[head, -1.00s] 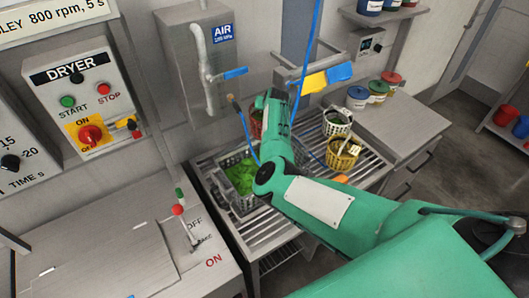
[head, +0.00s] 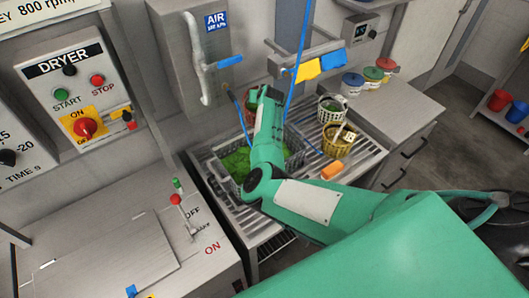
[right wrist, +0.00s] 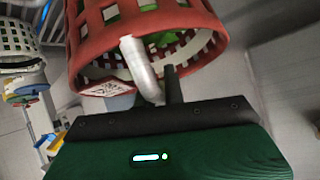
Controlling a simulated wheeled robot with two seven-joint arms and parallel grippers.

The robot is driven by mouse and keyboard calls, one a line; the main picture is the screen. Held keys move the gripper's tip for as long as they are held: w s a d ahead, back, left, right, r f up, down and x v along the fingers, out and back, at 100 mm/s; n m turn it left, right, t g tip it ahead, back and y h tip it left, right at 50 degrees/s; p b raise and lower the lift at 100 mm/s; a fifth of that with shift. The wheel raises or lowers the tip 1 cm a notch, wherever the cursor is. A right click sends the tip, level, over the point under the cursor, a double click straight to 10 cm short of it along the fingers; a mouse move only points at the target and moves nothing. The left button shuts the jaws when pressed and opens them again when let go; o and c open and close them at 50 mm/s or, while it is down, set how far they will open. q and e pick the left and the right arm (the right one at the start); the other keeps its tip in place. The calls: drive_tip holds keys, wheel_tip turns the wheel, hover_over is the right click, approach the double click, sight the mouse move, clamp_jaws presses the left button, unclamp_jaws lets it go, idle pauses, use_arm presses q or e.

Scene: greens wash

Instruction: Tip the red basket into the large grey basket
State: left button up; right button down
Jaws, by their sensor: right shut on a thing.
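The red basket (right wrist: 200,30) fills the top of the right wrist view, with bits of green showing through its openings. My left gripper is in neither view.
A white basket (head: 326,115) and a yellow basket (head: 337,148) stand on the rack to the right. A blue hose (head: 300,45) hangs near my arm. The dryer panel (head: 77,85) is at left.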

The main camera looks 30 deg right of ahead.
drive_tip(key=shift+s+a+f+t+h, duration=0.1)
drive_tip(key=shift+s+a+t+h, duration=0.1)
drive_tip(key=shift+s+t, duration=0.3)
drive_tip(key=shift+s+a+t+h, duration=0.2)
drive_tip(key=shift+s+t, duration=0.2)
drive_tip(key=shift+s, duration=0.2)
drive_tip(key=shift+s+a+t, duration=0.3)
drive_tip(key=shift+s+t, duration=0.5)
drive_tip(key=shift+s, duration=0.05)
drive_tip(key=shift+s+f, duration=0.2)
drive_tip(key=shift+s, duration=0.05)
drive_tip(key=shift+s+a+n+t+h, duration=0.35)
drive_tip(key=shift+s+t+h, duration=0.15)
drive_tip(key=shift+s+t, duration=0.25)
drive_tip(key=shift+s+a+f, duration=0.15)
drive_tip(key=shift+s+f, duration=0.1)
drive_tip(key=shift+s, duration=0.05)
drive_tip(key=shift+r+t, duration=0.1)
drive_tip(key=shift+t, duration=0.25)
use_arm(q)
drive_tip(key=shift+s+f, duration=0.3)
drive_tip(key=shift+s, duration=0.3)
use_arm(e)
drive_tip(key=s+t, duration=0.1)
drive_tip(key=a+f+t, duration=0.1)
drive_tip(key=shift+s+t+h, duration=0.3)
drive_tip(key=shift+s+h, duration=0.1)
